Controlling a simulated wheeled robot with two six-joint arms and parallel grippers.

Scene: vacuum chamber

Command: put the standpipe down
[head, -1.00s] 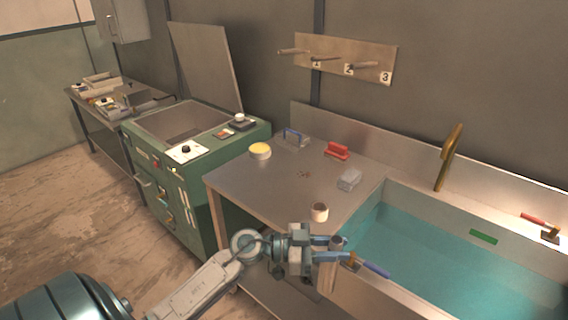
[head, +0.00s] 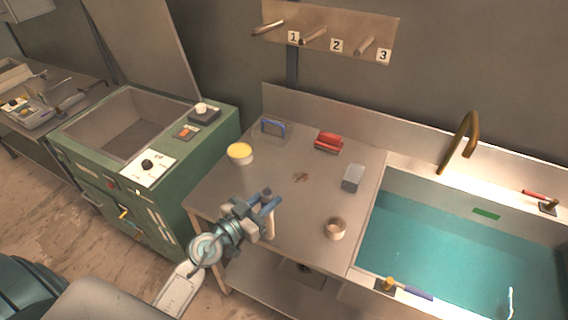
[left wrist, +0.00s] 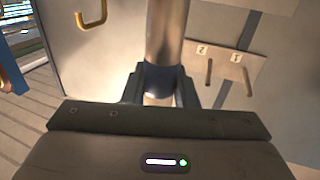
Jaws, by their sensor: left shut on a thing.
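The standpipe (head: 269,226) is a pale upright tube in the head view, over the front left part of the steel bench (head: 300,205). My left gripper (head: 266,203) is shut on it near its top. In the left wrist view the standpipe (left wrist: 166,35) is a shiny metal tube. A dark blue band on it sits between the fingers of my left gripper (left wrist: 160,88). I cannot tell whether its lower end touches the bench. My right gripper is not in view.
On the bench are a short round cup (head: 335,229), a grey block (head: 353,178), a red-handled brush (head: 328,142), a yellow-topped tub (head: 239,153) and a blue-handled tool (head: 273,128). A water-filled sink (head: 420,240) lies right. Bench middle is mostly clear.

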